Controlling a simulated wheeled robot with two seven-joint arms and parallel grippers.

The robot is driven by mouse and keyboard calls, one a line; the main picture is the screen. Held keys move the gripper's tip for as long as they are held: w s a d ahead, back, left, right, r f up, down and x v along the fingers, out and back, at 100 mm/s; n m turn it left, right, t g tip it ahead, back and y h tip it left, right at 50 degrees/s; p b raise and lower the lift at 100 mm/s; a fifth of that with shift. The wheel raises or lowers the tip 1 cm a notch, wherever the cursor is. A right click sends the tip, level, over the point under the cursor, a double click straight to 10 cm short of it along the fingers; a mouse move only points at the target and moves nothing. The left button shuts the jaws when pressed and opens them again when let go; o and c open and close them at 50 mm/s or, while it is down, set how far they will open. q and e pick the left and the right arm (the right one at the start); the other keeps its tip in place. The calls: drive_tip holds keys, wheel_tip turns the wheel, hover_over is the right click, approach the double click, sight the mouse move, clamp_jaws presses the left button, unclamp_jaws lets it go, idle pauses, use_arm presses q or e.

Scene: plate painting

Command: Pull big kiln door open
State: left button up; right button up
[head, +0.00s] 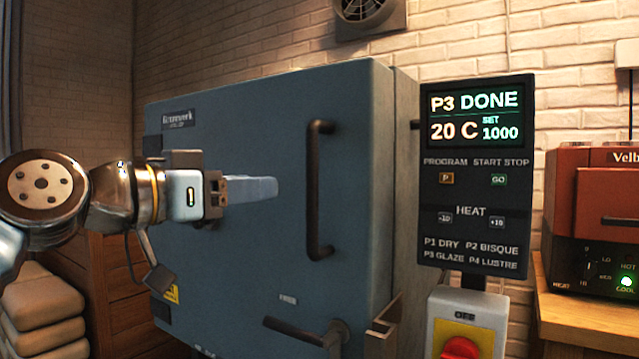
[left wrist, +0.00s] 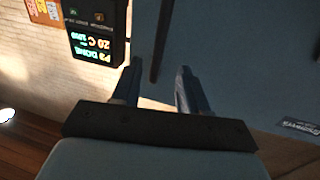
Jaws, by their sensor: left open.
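The big kiln's blue-grey door (head: 240,255) fills the middle of the head view. Its dark vertical bar handle (head: 313,190) is near the door's right edge. I cannot tell whether the door is fully closed or slightly ajar. My left gripper (head: 276,187) is open and empty in front of the door, pointing right, with its fingertips a little left of the handle. In the left wrist view the two fingers (left wrist: 156,72) are spread, and the dark handle (left wrist: 160,42) shows ahead between their tips, apart from them. My right gripper is not in view.
A dark lever (head: 298,331) sticks out low on the door. The control panel (head: 475,180) reads "P3 DONE, 20 C" and stands right of the kiln, above a red switch (head: 461,348). A red smaller kiln (head: 595,235) is on a wooden table. Stacked bags (head: 42,310) lie lower left.

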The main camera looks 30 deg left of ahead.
sight(308, 185)
use_arm(q)
drive_tip(key=p+x, duration=0.1)
drive_tip(key=x, duration=1)
drive_tip(key=shift+w+d+f, duration=0.1)
drive_tip(key=shift+w, duration=0.25)
clamp_jaws()
